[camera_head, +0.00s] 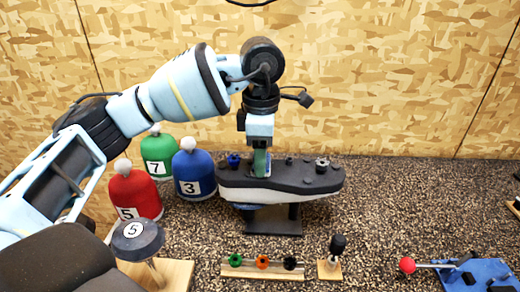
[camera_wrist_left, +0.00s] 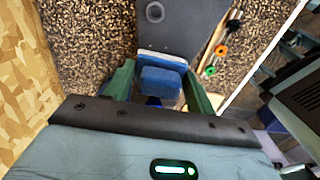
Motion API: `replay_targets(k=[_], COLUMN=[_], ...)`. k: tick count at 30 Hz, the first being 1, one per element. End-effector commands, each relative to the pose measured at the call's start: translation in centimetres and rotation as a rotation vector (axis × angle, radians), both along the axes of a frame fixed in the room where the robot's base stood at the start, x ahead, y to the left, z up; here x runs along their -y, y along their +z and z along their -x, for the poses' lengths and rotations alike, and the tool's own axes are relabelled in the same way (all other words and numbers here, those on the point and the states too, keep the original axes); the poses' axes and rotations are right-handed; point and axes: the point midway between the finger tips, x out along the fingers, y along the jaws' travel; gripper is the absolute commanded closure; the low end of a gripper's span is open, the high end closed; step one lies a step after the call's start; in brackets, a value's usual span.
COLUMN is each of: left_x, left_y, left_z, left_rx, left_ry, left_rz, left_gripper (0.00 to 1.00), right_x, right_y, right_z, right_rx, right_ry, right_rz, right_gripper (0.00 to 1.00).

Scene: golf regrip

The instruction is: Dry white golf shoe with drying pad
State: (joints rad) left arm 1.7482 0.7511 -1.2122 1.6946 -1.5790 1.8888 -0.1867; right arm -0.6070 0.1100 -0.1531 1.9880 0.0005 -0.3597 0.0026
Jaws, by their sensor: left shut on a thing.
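The white golf shoe (camera_head: 270,194) rests sole up on a dark stand (camera_head: 272,222), its dark sole (camera_head: 285,174) facing me. A blue cleat (camera_head: 234,160) and several dark cleats sit on the sole. My left gripper (camera_head: 261,172) points down at the left part of the sole, beside the blue cleat. In the left wrist view, its green fingers (camera_wrist_left: 160,88) are shut on the blue drying pad (camera_wrist_left: 161,80), which has a white edge. The pad is at or just above the sole; I cannot tell whether it touches. My right gripper is out of view.
Red (camera_head: 134,190), green (camera_head: 157,154) and blue (camera_head: 194,172) numbered headcovers stand left of the shoe. In front are a rack (camera_head: 262,271) with coloured cleats, a small dark-handled tool (camera_head: 337,246), and a blue fixture (camera_head: 478,273) with a red-knobbed lever. The right counter is mostly clear.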

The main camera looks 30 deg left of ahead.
Motion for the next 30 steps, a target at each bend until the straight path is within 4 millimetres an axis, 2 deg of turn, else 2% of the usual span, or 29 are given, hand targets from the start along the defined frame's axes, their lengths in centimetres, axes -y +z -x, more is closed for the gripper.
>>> replay_targets(k=[8, 15, 30], left_x=[0.7, 0.8, -0.2], left_y=[0.3, 0.1, -0.3], left_z=[1.5, 1.6, -0.6], left_rx=[0.001, -0.002, -0.004], left_ry=[-0.001, 0.000, 0.002], left_rz=[0.000, 0.000, 0.000], left_gripper=[0.67, 0.67, 0.67], right_x=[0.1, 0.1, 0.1], right_y=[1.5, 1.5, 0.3], right_z=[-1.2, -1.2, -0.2], right_rx=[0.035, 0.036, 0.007], right_ry=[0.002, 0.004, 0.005], right_rz=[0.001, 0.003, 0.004], right_gripper=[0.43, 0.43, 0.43])
